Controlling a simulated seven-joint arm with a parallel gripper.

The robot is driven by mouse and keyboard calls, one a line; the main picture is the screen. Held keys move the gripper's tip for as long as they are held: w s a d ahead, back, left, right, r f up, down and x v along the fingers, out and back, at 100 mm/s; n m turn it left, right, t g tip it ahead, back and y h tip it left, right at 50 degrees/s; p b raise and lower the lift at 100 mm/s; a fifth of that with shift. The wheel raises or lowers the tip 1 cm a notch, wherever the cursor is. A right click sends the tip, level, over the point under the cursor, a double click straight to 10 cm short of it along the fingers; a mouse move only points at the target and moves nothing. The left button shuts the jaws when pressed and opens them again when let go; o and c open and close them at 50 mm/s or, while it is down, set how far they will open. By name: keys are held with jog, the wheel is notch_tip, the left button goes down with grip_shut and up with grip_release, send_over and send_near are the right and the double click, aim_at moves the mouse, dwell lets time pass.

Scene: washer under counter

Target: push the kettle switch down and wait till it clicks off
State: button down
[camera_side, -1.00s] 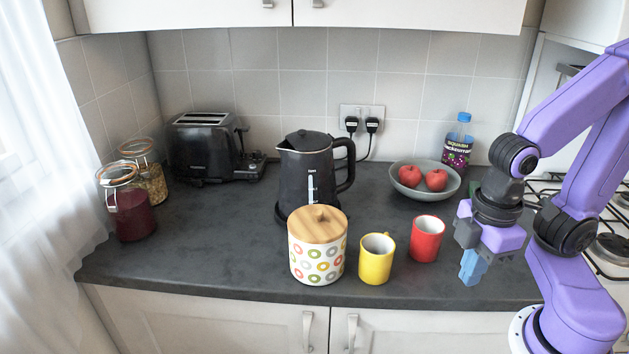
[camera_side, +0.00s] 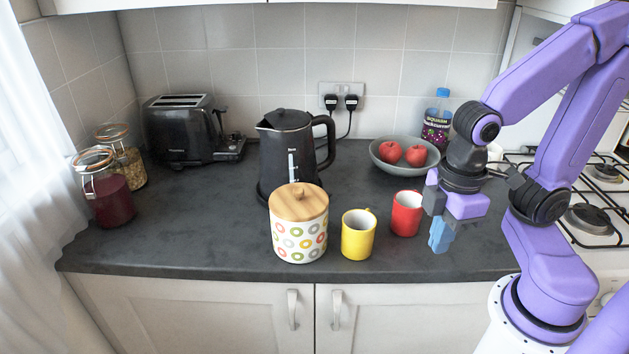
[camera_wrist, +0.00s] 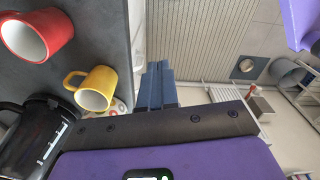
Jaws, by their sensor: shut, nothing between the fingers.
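A black kettle (camera_side: 287,155) stands upright on its base towards the back middle of the counter, its handle to the right. The canister in front hides part of its lower body and base, and I cannot make out its switch. In the wrist view the kettle (camera_wrist: 35,135) is at the lower left. My gripper (camera_side: 439,240) hangs near the counter's front right, right of the red mug and well apart from the kettle. Its blue fingers are together and empty; they also show in the wrist view (camera_wrist: 157,85).
A patterned canister with wooden lid (camera_side: 299,235), a yellow mug (camera_side: 357,238) and a red mug (camera_side: 406,214) stand in front of and right of the kettle. Behind are a fruit bowl (camera_side: 385,165) and a bottle (camera_side: 437,120). A toaster (camera_side: 185,130) and jars (camera_side: 108,195) are left.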

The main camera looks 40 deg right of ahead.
jog(key=w+d+m, duration=0.2)
jog(key=w+m, duration=0.2)
jog(key=w, duration=0.6)
jog(key=w+d+f+m, duration=0.1)
jog(key=w+m, duration=0.3)
jog(key=w, duration=0.6)
jog(key=w+d+m+t, duration=0.1)
jog(key=w+d+m, duration=0.2)
jog(key=w, duration=0.8)
jog(key=shift+d+f+m, duration=0.35)
jog(key=shift+d+m, duration=0.05)
jog(key=shift+f, duration=0.1)
jog(key=shift+w+f, duration=0.2)
jog(key=shift+f, duration=1.5)
jog(key=shift+w+f, duration=0.15)
jog(key=shift+f, duration=1.55)
